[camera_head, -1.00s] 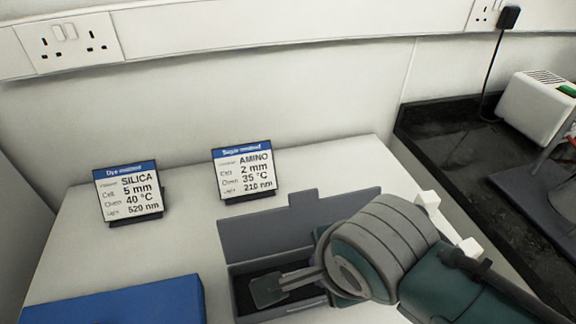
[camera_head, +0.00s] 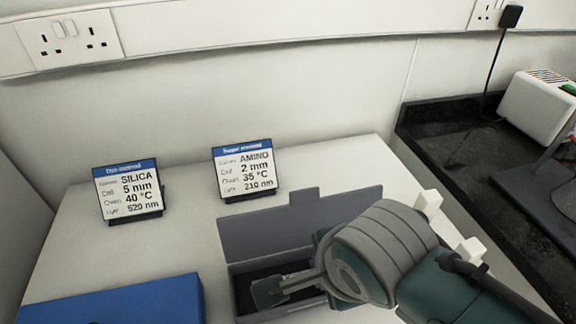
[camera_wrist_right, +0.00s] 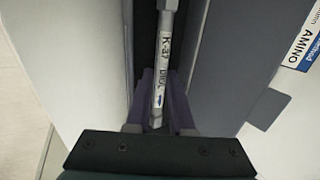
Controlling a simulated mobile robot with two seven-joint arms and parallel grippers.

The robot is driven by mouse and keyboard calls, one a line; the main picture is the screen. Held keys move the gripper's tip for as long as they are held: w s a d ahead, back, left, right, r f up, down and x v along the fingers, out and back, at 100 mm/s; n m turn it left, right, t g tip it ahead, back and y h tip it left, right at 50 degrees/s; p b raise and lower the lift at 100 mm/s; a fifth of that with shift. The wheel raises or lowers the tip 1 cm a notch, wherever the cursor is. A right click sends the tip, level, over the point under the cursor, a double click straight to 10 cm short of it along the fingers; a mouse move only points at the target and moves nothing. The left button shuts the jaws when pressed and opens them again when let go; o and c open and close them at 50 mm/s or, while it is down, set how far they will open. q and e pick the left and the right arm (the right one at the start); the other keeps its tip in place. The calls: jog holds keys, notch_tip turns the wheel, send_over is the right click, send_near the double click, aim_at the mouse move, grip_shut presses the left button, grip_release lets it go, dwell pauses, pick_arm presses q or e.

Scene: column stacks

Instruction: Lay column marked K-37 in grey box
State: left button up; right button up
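The column marked K-37 (camera_wrist_right: 164,45) shows in the right wrist view, its white label reading K-37 and DIOL. It runs lengthwise between the purple-grey fingers of my right gripper (camera_wrist_right: 160,105), which are closed around it. In the head view my right gripper (camera_head: 272,291) reaches down into the open grey box (camera_head: 245,300) from the right. The box's grey lid (camera_head: 270,225) stands raised at the back. The column is hidden in the head view, so its height above the box floor cannot be told. My left gripper is not in view.
A SILICA sign (camera_head: 128,190) and an AMINO sign (camera_head: 245,172) stand on the white table (camera_head: 180,245) behind the box. A blue box (camera_head: 130,300) lies at the front left. A black counter (camera_head: 450,140) with a white device (camera_head: 540,110) is at the right.

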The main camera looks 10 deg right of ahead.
jog(key=o, duration=0.5)
jog(key=shift+c, duration=0.2)
jog(key=shift+s+f, duration=0.1)
